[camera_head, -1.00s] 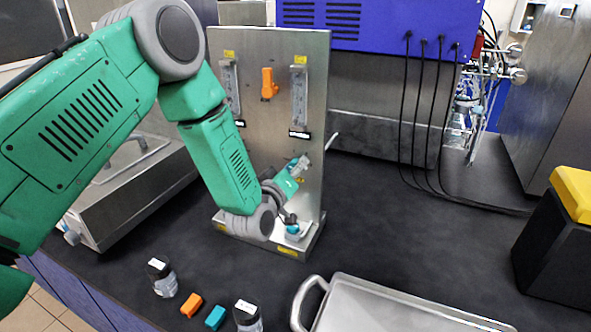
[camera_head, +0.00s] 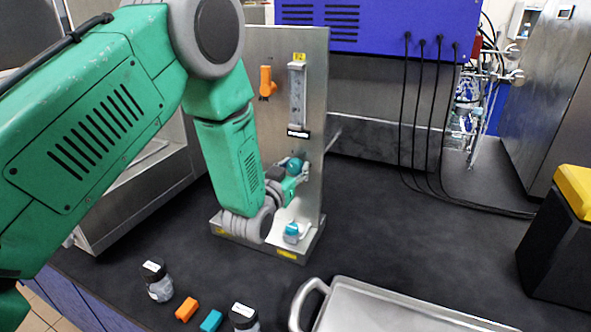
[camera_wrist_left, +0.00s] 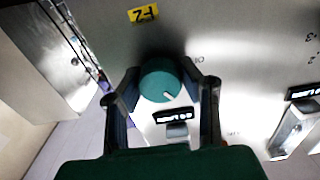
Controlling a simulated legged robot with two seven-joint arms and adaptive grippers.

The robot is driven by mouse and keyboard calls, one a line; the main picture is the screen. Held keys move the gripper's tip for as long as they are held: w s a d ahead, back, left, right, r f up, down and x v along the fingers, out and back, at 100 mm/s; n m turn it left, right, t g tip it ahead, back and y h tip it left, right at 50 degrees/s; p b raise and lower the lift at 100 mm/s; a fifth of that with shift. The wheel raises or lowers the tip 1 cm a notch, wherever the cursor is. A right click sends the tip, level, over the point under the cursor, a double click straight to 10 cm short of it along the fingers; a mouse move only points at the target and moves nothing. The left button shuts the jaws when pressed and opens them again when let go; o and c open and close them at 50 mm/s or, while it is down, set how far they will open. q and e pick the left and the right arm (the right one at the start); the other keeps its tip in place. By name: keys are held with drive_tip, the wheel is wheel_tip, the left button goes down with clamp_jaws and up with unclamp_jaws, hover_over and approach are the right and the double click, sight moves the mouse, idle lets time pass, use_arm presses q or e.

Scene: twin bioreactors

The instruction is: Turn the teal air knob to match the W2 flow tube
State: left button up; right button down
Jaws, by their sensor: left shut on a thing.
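The round teal knob (camera_wrist_left: 160,80), with a white pointer line, is on the upright steel panel (camera_wrist_left: 235,40). In the left wrist view it sits between the two fingers of my left gripper (camera_wrist_left: 161,98), which is shut on it. In the head view my left gripper (camera_head: 291,178) is at the panel's lower right, and the knob (camera_head: 294,163) is partly covered. A clear flow tube (camera_head: 297,97) with a yellow tag above and a dark display below stands higher on the panel. My arm hides the panel's left side. My right gripper is not in view.
An orange handle (camera_head: 266,82) sticks out beside the tube. A teal-topped white piece (camera_head: 292,232) rests on the panel's foot. Two small jars, an orange block (camera_head: 186,309), a teal block (camera_head: 211,320) and a metal tray (camera_head: 385,308) lie in front.

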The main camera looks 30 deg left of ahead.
use_arm(q)
drive_tip(key=shift+s+f, duration=0.2)
drive_tip(key=shift+f, duration=0.2)
drive_tip(key=o, duration=1.2)
drive_tip(key=shift+c, duration=0.2)
drive_tip(key=shift+r, duration=0.15)
drive_tip(key=shift+s+r, duration=0.1)
drive_tip(key=s, duration=1.1)
drive_tip(key=shift+s+d, duration=0.3)
drive_tip(key=shift+d, duration=0.05)
